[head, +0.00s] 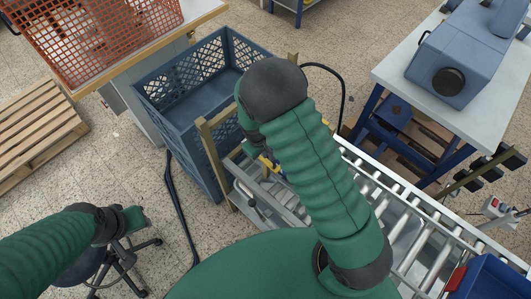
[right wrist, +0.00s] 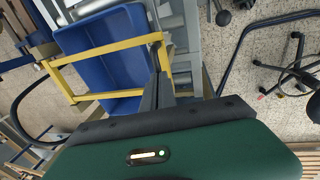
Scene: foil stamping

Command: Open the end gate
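The end gate is a yellow bar frame. In the right wrist view the gate (right wrist: 110,45) stands across a blue tote (right wrist: 108,68). In the head view only a small yellow part (head: 268,163) shows beside my right forearm, at the conveyor's near end. My right gripper (right wrist: 161,82) has its dark fingers close to the gate's upright bar. They are seen nearly edge-on, so I cannot tell if they grip it. In the head view my right arm hides most of that gripper. My left gripper (head: 138,218) is low at the left, away from the gate, its fingers unclear.
The roller conveyor (head: 400,215) runs to the lower right, with a blue tote (head: 492,282) on it. A dark blue crate (head: 178,98) stands left of the gate. A black stool (head: 125,262) is near my left gripper. A table with a machine (head: 465,50) stands at upper right.

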